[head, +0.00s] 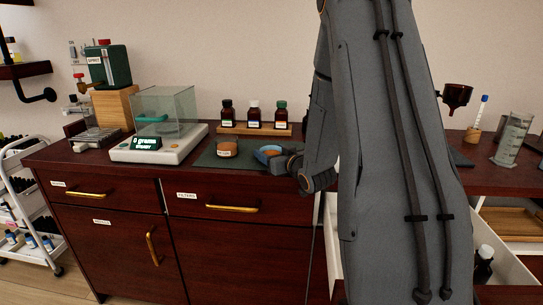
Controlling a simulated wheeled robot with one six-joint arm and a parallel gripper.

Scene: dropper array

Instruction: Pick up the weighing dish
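A small blue dish with brown-orange content (267,150), which looks like the weighing dish, is on the dark mat (207,160) on the counter. The end of my arm reaches down to its right, and dark parts at my gripper (290,161) are right beside the dish. My arm hides part of this area. The fingertips are too small and dark to tell whether they are open or shut, or whether they touch the dish.
A scale (158,147) with a glass cover reads 0 grams at left. A labelled round container (227,148) sits left of the dish. Several bottles stand on a wooden rack (240,128) behind. An open drawer (513,270) is at right. My arm blocks the centre right.

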